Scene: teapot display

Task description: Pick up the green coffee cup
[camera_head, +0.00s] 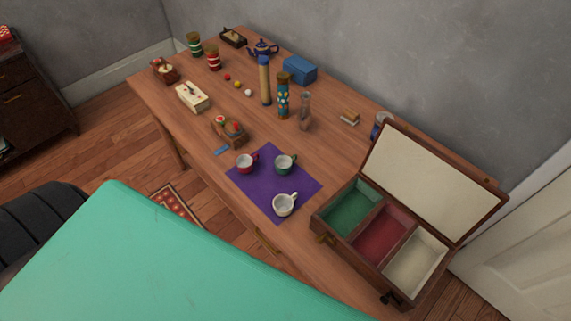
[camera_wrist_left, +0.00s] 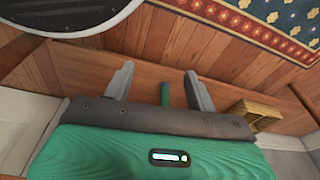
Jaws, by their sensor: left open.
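The green coffee cup (camera_head: 286,164) stands upright on the purple cloth (camera_head: 275,184) on the wooden table, near its back corner. A red cup (camera_head: 246,162) stands to its left and a white cup (camera_head: 284,204) below it on the same cloth. My left gripper (camera_wrist_left: 158,75) shows only in the left wrist view. Its two fingers are apart, and no cup is between them. A small green post shows between the fingers, and I cannot tell what it is. My right gripper is in neither view.
An open case (camera_head: 385,235) with green, red and white compartments stands right of the cloth. Tall cylinders (camera_head: 283,95), a blue box (camera_head: 300,69) and a wooden holder (camera_head: 230,131) stand on the table beyond. A patterned rug (camera_wrist_left: 275,22) lies on the wooden floor.

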